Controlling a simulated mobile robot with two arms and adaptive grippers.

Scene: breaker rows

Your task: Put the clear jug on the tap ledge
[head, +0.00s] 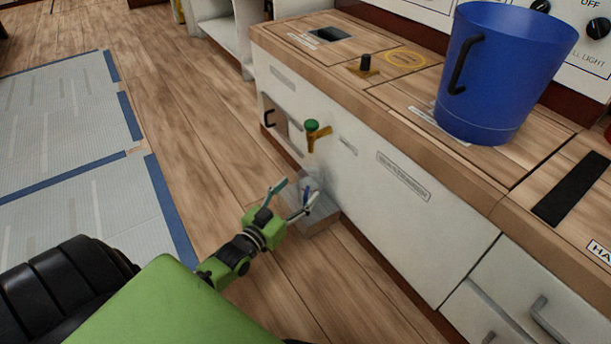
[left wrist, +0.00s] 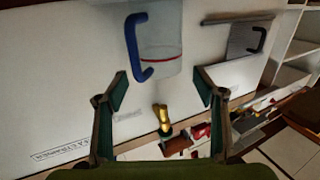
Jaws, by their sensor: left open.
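The clear jug (head: 312,184) is see-through with a blue handle and stands low by the white cabinet front, below the brass tap (head: 318,138) with its green knob. My left gripper (head: 295,197) is open in front of the jug, at about handle height. In the left wrist view, turned upside down, the jug (left wrist: 165,62) with a red line shows beyond the open fingers (left wrist: 162,92), and the tap (left wrist: 161,116) shows below it. My right gripper is not in view.
A wooden counter (head: 470,165) runs above the cabinet and carries a large blue bucket (head: 500,75). A small cabinet opening with a dark handle (head: 269,117) is left of the tap. The wooden floor (head: 190,140) is clear, with blue-edged mats (head: 90,205) at left.

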